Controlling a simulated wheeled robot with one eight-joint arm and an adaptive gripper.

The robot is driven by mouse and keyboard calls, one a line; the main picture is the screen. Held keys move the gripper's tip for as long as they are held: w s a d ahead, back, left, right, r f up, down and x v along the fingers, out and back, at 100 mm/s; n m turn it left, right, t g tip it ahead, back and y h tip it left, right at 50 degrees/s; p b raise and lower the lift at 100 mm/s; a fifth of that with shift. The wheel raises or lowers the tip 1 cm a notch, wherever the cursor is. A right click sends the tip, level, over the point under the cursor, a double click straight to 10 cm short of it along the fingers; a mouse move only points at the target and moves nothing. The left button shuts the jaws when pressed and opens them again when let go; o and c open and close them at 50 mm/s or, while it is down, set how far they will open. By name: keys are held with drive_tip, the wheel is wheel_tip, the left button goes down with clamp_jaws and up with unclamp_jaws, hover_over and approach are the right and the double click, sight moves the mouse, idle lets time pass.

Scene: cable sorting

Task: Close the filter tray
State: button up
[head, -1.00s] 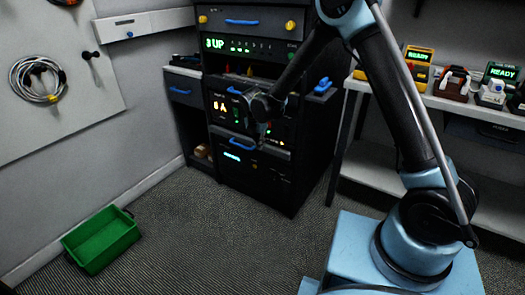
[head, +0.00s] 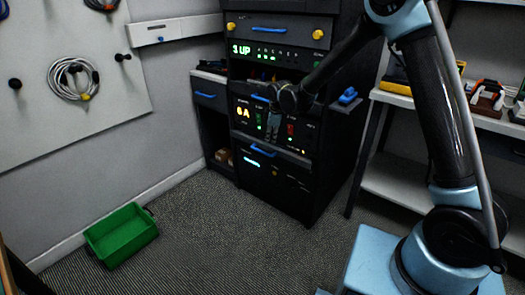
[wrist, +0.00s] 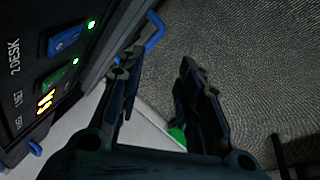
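The black equipment rack (head: 318,185) stands in the middle of the head view. A slim tray front (head: 290,157) with a blue handle (head: 262,150) sits below the lit "6A" panel and seems to stick out a little. No label marks it as the filter tray, so I cannot be sure. My gripper (head: 272,130) hangs just in front of the "6A" panel, above that handle. In the wrist view, my gripper (wrist: 158,65) has its fingers apart with nothing between them. A blue handle (wrist: 155,28) lies beyond the left finger; contact cannot be told.
A green bin (head: 120,240) sits on the floor at left. A shelf with devices (head: 395,98) stands at right. The carpet before the rack is clear.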

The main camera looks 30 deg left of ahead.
drive_tip(key=w+a+r+m+y, duration=0.1)
drive_tip(key=a+r+m, duration=0.1)
drive_tip(key=m, duration=0.3)
approach(262, 148)
drive_tip(key=s+f, duration=0.1)
drive_tip(key=f, duration=0.3)
drive_tip(key=s+f, duration=0.1)
drive_tip(key=f, duration=0.1)
drive_tip(key=shift+s+a, duration=0.3)
drive_tip(key=shift+a, duration=0.05)
clamp_jaws()
